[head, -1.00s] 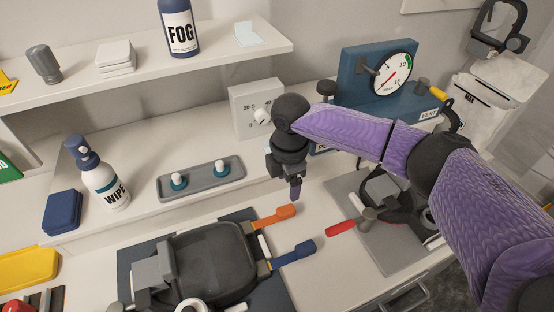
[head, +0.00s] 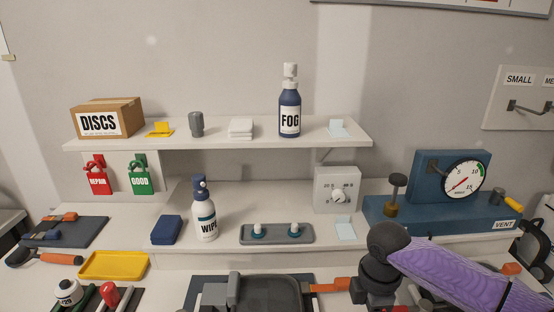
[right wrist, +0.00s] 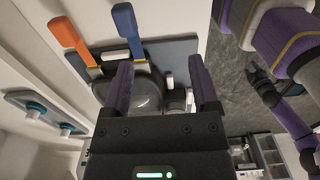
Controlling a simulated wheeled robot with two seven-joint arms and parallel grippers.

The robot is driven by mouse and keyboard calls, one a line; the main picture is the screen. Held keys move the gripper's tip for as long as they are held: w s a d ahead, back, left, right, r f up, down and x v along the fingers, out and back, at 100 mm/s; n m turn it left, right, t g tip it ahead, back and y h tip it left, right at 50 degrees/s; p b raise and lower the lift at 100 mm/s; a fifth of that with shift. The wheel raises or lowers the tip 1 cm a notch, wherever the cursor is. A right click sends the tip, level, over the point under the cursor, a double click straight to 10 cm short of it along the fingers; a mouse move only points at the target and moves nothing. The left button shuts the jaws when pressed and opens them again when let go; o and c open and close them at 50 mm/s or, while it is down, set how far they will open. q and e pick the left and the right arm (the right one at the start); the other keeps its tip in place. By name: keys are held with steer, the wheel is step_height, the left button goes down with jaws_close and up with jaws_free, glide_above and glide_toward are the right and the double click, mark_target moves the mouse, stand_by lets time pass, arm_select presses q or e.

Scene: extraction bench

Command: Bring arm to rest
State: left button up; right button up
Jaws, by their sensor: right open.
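My right arm (head: 450,268) comes in from the lower right in the head view, with a purple sleeve and a dark wrist. Its gripper sits at the bottom edge and is partly cut off there. In the right wrist view the two purple fingers of my right gripper (right wrist: 160,82) stand wide apart with nothing between them.
The mask also shows in the head view (head: 265,295), just left of my right wrist. Behind stand a grey tray (head: 277,240) with two knobs, a WIPE bottle (head: 205,222), a white dial box (head: 337,190) and a blue gauge stand (head: 425,215). A shelf (head: 350,134) runs above.

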steer(key=s+a+f+m+t+y, duration=0.1)
steer(key=s+a+f+m+y, duration=0.4)
steer(key=s+a, duration=0.75)
steer(key=s+d+m+t+h, duration=0.2)
steer(key=s+d+m+h, duration=0.3)
steer(key=s+d+m, duration=0.6)
step_height(320, 180, down, 22)
steer(key=g+b, duration=0.1)
steer(key=b, duration=0.3)
arm_select(q)
step_height(320, 180, down, 8)
steer(key=b, duration=0.4)
steer(key=shift+s+f, duration=0.15)
steer(key=shift+s, duration=0.2)
arm_select(e)
steer(key=s+d+f+g, duration=0.1)
steer(key=s+d+f, duration=0.1)
steer(key=s+f, duration=1.3)
steer(key=shift+d+f, duration=0.35)
steer(key=shift+f, duration=0.3)
